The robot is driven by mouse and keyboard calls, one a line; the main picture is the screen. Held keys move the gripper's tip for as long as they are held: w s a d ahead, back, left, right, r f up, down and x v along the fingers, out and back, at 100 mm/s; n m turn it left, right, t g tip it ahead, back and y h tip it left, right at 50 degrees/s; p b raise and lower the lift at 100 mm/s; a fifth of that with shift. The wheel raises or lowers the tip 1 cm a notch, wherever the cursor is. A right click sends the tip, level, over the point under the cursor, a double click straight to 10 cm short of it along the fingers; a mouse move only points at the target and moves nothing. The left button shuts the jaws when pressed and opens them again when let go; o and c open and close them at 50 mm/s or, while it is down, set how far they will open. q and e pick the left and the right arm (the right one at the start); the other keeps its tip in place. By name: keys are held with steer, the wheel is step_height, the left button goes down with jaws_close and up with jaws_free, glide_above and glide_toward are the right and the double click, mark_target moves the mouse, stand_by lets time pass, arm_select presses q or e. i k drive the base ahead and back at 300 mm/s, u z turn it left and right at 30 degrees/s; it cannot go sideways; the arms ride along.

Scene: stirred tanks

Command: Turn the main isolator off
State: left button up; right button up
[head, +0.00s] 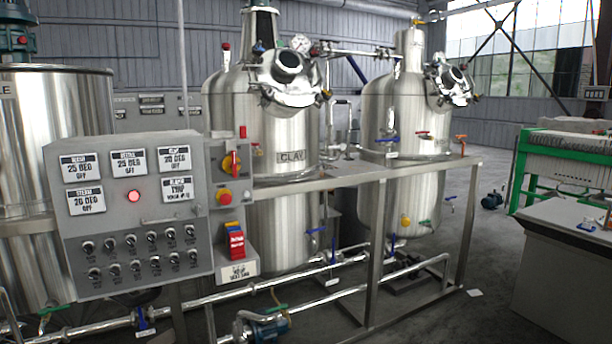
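A red lamp (134,196) glows on the panel face. Neither of my grippers is in view, and nothing of mine covers the isolator.
The panel has labelled displays and rows of switches. Steel tanks (240,110) and a frame rail (350,176) stand behind and right. Pipes and a pump (268,328) lie low in front.

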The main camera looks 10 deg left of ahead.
mark_target(230, 164)
steer(key=u, duration=1.1)
steer(key=i, duration=1)
steer(key=z, duration=0.8)
steer(key=i, duration=0.7)
steer(key=z, duration=0.7)
